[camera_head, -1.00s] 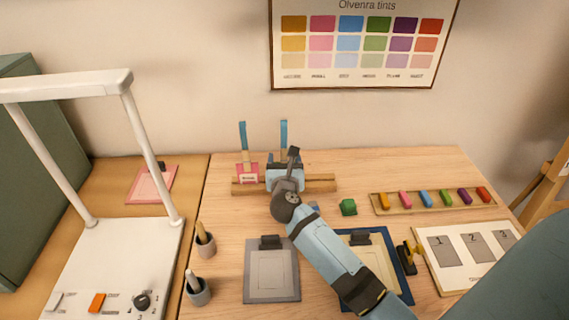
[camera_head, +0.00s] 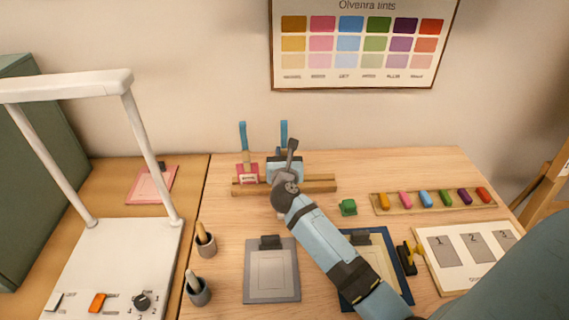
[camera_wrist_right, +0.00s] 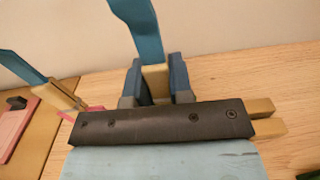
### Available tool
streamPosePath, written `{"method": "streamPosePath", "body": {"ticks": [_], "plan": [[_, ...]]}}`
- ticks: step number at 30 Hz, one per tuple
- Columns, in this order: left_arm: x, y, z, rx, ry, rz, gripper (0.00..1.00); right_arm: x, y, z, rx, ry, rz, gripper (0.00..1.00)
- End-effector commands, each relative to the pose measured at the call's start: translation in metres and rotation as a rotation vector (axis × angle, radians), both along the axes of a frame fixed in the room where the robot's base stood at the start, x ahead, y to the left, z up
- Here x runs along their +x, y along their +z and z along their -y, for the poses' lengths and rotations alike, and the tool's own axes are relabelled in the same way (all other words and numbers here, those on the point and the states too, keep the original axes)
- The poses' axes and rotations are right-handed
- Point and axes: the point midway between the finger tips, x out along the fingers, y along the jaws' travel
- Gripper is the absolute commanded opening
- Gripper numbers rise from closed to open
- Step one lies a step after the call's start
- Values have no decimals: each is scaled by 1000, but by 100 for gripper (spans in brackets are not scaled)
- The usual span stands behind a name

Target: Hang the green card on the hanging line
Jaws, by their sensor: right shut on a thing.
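My right gripper (camera_head: 283,158) is at the wooden rack (camera_head: 318,186) at the back of the table. In the right wrist view its two fingers (camera_wrist_right: 157,85) are closed around the wooden lower part of a blue-handled tool (camera_wrist_right: 138,28). The tool is upright; its lower end is hidden by the gripper. The same tool (camera_head: 284,132) shows in the head view. I cannot make out a green card in either view. A white frame with a crossbar (camera_head: 70,86) stands at the left; I cannot tell whether it is the hanging line. My left gripper is not in view.
A second blue-handled tool (camera_head: 243,136) with a pink label stands left in the rack.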

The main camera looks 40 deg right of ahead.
Motion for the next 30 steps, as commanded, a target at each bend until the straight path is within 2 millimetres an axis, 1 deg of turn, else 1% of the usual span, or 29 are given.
{"method": "streamPosePath", "body": {"ticks": [5, 30], "plan": [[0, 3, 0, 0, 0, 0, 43, 0, 2, 0, 0, 0, 0, 1], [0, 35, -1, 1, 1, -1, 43, 0, 36, 0, 0, -1, 0, 1]]}}
